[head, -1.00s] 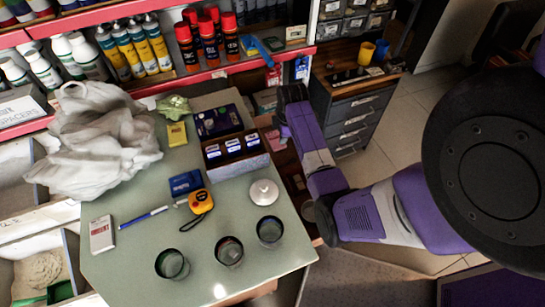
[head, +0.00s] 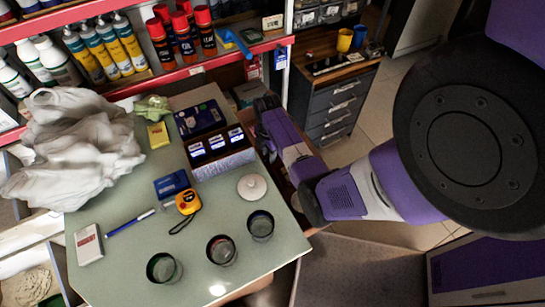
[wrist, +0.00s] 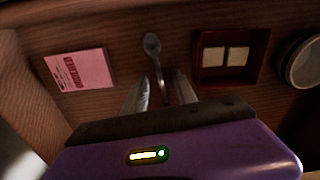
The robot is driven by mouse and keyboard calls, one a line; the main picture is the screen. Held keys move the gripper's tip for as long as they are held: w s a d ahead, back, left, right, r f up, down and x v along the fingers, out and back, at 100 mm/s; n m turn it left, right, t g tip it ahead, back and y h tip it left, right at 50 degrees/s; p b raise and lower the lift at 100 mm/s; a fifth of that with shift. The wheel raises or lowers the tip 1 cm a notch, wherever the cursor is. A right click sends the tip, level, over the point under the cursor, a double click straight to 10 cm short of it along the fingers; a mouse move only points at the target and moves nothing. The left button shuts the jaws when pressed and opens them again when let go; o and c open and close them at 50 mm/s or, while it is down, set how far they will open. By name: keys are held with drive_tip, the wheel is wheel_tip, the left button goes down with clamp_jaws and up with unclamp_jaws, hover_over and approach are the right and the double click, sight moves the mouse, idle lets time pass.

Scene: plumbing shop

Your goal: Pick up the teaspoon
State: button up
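The teaspoon (wrist: 152,45) lies on a brown wooden surface in the middle of the wrist view, its bowl away from me and its thin handle running back toward my gripper (wrist: 160,92). My gripper is open, with one finger on each side of the handle and nothing clearly held. Whether the fingers touch the spoon or hover above it I cannot tell. In the head view my gripper (head: 266,103) is low beside the counter's right edge, and the teaspoon is hidden there.
Near the spoon are a pink card (wrist: 80,70), a dark red tray (wrist: 207,80) with two pale squares and a round pale-rimmed container (wrist: 302,62). Wooden sides enclose this space. The counter (head: 130,255) holds three dark cups, a tape measure (head: 188,202) and a box (head: 225,162).

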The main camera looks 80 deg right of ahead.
drive_tip(key=shift+f, duration=0.5)
clamp_jaws()
